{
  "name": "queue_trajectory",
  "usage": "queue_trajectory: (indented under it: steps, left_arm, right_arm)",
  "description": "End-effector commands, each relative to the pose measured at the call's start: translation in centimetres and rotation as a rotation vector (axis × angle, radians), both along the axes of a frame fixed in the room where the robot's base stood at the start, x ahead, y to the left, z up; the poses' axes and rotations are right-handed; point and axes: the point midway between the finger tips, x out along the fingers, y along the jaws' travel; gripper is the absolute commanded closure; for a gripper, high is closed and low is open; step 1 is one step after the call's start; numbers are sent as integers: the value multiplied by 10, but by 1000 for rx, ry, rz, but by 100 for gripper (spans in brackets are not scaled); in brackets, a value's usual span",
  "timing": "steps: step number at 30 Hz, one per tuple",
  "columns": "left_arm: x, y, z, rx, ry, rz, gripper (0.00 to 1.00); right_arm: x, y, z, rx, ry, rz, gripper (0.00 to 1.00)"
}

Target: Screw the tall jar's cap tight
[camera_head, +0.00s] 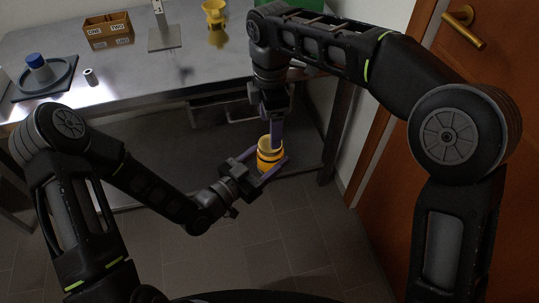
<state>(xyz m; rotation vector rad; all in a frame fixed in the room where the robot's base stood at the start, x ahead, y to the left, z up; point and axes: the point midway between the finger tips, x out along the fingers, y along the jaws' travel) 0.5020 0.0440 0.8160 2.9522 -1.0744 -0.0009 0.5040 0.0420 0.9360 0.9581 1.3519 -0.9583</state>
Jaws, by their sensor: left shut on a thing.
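The orange-yellow jar (269,160) is held in front of the table, above the floor, and looks roughly upright. My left gripper (266,168) is shut on it, with its purple fingers on either side of the body. My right gripper (276,135) comes down from above, its purple fingers at the jar's top. Those fingers partly cover the top, so I cannot make out the cap clearly or tell whether they grip it.
The metal table (130,75) lies behind the arms. On it are a blue-capped container (37,68) on a dark tray (63,78), a small cylinder (90,77), a brown box (109,30), a grey stand (164,38) and a yellow object (215,13). A door (450,70) is at right.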

Motion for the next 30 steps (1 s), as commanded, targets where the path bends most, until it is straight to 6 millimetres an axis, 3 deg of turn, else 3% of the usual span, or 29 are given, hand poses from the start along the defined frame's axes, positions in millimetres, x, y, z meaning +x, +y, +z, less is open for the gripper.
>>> queue_trajectory:
  steps: [10,22,30]
  left_arm:
    - [0,0,1,-1,-3,0,100]
    - [0,0,1,-1,-3,0,100]
    - [0,0,1,-1,-3,0,100]
  right_arm:
    - [0,0,-47,-1,2,-1,28]
    - [0,0,-54,0,0,-1,28]
    - [0,0,-54,0,0,-1,50]
